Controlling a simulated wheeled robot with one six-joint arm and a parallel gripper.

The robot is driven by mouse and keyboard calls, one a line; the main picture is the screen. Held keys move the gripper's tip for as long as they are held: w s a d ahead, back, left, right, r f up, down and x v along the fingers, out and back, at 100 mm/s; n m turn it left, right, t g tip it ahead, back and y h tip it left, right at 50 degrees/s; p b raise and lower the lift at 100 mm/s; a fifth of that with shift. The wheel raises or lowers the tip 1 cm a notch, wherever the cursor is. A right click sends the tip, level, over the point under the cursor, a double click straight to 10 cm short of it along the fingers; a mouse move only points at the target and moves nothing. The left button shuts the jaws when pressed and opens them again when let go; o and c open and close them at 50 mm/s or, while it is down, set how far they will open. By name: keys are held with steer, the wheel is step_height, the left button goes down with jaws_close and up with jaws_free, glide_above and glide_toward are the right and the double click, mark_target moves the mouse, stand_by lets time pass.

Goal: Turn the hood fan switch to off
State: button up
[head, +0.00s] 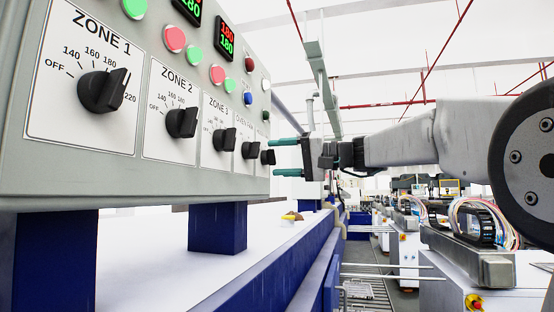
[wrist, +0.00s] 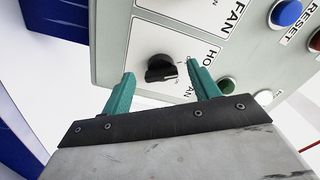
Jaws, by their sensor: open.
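The hood fan switch is a black rotary knob on a white plate. In the wrist view the knob (wrist: 160,68) appears between and beyond my fingertips, its plate reading "HO" and "AN" with the rest hidden by a finger. Its pointer ridge points roughly right in that view; the position it marks is not readable. In the head view it is the farthest knob (head: 268,157) in the row, seen edge-on. My gripper (head: 280,157) is open, its two green fingers facing the panel, one above the other. In the wrist view my gripper (wrist: 163,76) holds nothing, apart from the knob.
The grey control panel (head: 150,190) carries the Zone 1 knob (head: 104,90) and several other knobs, with coloured buttons above. A white surface lies below the panel.

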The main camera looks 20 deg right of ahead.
steer(key=v, duration=0.6)
steer(key=shift+s+d, duration=0.15)
steer(key=shift+s, duration=0.05)
steer(key=s+a+f+m+g+h, duration=0.1)
steer(key=s+f+m+g+h, duration=0.15)
steer(key=f, duration=0.85)
steer(key=s+a+f+m+g+h, duration=0.15)
steer(key=s+f+h, duration=0.25)
steer(key=f, duration=0.6)
steer(key=s+f+n+g+h, duration=0.2)
steer(key=s+f+h, duration=0.2)
steer(key=s+f, duration=0.6)
steer(key=s+f+n+g+h, duration=0.3)
steer(key=s+f, duration=0.8)
steer(key=s, duration=0.5)
steer(key=shift+s+a+h, duration=0.2)
steer(key=shift+s+h, duration=0.15)
steer(key=shift+h, duration=0.2)
